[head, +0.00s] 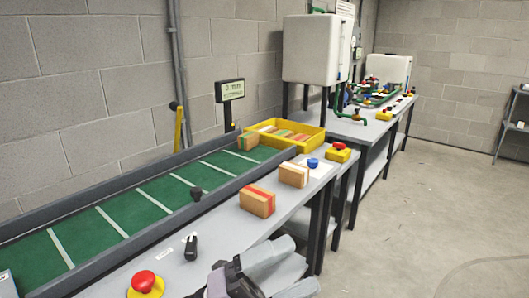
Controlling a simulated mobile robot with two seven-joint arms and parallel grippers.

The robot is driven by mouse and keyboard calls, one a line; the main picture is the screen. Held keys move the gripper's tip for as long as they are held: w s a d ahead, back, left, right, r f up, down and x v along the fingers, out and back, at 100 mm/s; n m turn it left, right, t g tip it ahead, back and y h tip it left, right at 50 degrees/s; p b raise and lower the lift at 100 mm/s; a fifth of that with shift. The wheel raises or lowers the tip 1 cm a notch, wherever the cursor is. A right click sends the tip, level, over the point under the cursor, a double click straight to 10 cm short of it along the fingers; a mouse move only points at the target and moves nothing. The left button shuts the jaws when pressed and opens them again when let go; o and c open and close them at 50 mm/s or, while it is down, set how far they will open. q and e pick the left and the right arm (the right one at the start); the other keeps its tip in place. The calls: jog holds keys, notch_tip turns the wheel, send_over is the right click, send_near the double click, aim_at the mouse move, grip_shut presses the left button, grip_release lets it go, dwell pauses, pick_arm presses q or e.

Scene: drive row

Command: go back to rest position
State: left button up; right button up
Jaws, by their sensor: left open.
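My left gripper (222,280) shows at the bottom of the head view, dark and grey, over the near end of the grey side table (222,236). It is open and I see nothing held in it. Its lower part is cut off by the picture's edge. My right gripper is not in view.
A green conveyor (135,210) runs along the wall. Near my gripper are a red button (144,281) and a black handle (191,247). Boxes with a red band (257,201) and a white band (293,174) stand beyond, before a yellow tray (318,138). Open floor lies right.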

pick_arm(q)
jog(key=w+a+f+n+t+y+p, duration=0.3)
jog(key=a+f+n+t+y, duration=0.95)
jog(key=n, duration=0.85)
jog(key=s+a+f+n+g+y+p, duration=0.1)
jog(key=s+a+f+n+g+y, duration=0.5)
jog(key=s+f, duration=0.7)
jog(key=a+f+n+y, duration=0.2)
jog(key=a+f+n, duration=0.1)
jog(key=a+n, duration=0.1)
jog(key=shift+s+a+p, duration=0.35)
jog(key=shift+s+a, duration=0.05)
jog(key=shift+a, duration=0.15)
jog(key=shift+g, duration=0.25)
jog(key=shift+c, duration=0.4)
